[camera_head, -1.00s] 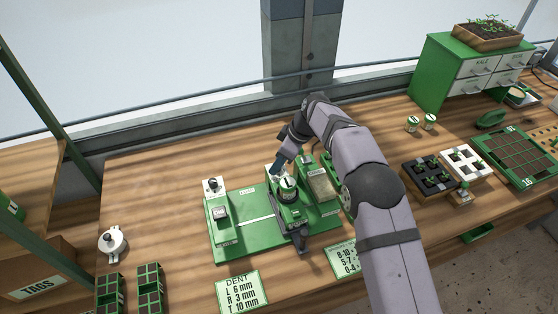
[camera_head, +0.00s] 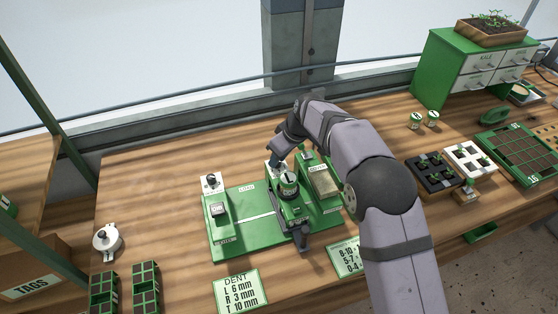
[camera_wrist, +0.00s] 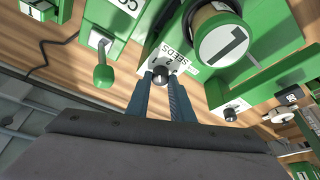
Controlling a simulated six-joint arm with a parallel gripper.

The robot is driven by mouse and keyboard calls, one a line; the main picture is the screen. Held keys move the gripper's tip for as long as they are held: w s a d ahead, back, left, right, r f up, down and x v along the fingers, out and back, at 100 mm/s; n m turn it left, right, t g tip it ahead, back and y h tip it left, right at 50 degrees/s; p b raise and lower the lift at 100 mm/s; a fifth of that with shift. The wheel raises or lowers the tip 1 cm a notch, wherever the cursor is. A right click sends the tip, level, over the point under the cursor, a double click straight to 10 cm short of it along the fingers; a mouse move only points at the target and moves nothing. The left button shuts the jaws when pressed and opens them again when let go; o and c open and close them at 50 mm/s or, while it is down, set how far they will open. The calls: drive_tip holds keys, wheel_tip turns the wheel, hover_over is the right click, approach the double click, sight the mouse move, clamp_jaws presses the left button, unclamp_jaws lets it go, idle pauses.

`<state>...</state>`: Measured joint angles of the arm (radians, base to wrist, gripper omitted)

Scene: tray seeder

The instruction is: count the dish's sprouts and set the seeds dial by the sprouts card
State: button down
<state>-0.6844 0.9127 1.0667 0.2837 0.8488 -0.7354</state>
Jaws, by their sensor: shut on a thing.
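The black knob of the seeds dial (camera_wrist: 160,72) sits on a white plate marked SEEDS in the wrist view. My gripper (camera_wrist: 164,80) has its two blue fingers on either side of this knob and is shut on it. In the head view my gripper (camera_head: 278,160) is at the back of the green seeder (camera_head: 243,238), and the dial is mostly hidden there. The sprouts card (camera_head: 346,262) lies at the front of the bench, partly covered by my arm. I cannot make out the dish of sprouts for certain.
The seeder's drum (camera_wrist: 222,38), marked 1, stands close beside the fingers. A green-tipped lever (camera_wrist: 104,75) is on the other side. A DENT card (camera_head: 240,292) lies in front. Black and white seedling trays (camera_head: 470,160) stand to the right.

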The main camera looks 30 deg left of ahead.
drive_tip(key=m+t, duration=0.1)
drive_tip(key=m, duration=0.2)
drive_tip(key=shift+s+m+h, duration=0.15)
drive_tip(key=shift+m+h, duration=0.15)
drive_tip(key=shift+a+m+t+h, duration=0.15)
drive_tip(key=shift+m+t+h, duration=0.5)
drive_tip(key=shift+m, duration=1.25)
drive_tip(key=c, duration=1.6)
unclamp_jaws()
drive_tip(key=shift+o, duration=0.2)
drive_tip(key=shift+s+r+b, duration=0.1)
drive_tip(key=shift+b, duration=0.2)
drive_tip(key=b+v, duration=0.2)
drive_tip(key=v, duration=0.5)
drive_tip(key=shift+b, duration=0.3)
